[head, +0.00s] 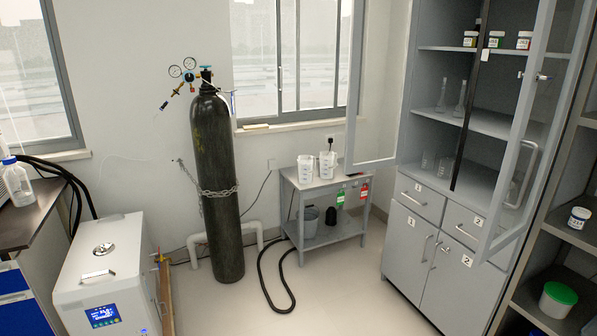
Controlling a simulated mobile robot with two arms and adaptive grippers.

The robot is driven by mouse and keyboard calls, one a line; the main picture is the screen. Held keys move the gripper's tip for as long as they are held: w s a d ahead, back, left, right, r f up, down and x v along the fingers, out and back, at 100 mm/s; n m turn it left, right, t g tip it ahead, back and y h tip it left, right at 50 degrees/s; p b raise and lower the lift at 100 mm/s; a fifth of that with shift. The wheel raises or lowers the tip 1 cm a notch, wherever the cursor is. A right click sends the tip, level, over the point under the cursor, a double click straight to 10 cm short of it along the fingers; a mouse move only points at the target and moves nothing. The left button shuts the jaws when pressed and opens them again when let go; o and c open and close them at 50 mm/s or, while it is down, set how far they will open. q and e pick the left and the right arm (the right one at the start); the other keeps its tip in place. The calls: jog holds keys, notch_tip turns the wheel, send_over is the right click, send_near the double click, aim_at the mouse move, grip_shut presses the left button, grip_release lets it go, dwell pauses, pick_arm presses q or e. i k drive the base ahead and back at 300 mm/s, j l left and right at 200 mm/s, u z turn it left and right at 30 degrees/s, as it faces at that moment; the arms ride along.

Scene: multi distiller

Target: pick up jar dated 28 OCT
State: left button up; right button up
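Three small jars stand on the top shelf of the grey cabinet (487,120) at the right: a left jar (470,39), a middle jar (495,39) with a green lid and a right jar (524,40) with a red or orange lid. The jars' labels are too small to read, so I cannot tell which is dated 28 OCT. Neither of my grippers is in view.
The cabinet's glass doors, left (356,158) and right (520,150), stand open. Glassware is on its lower shelves. A small grey table (325,184) with beakers, a chained gas cylinder (217,180), a black hose (263,275) and a white machine (100,270) surround clear floor (340,290).

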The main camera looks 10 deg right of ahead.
aim_at(525, 40)
jog(key=i+j+z, duration=0.15)
jog(key=i+z, duration=0.25)
jog(key=i, duration=0.2)
jog(key=i+j+z, duration=0.3)
jog(key=i+z, duration=0.15)
jog(key=i, duration=0.15)
jog(key=i+j+z, duration=0.9)
jog(key=j+z, duration=0.25)
jog(key=j, duration=0.2)
jog(key=i+j+z, duration=0.25)
jog(key=j, duration=0.15)
jog(key=j+z, duration=0.25)
jog(key=j, duration=0.15)
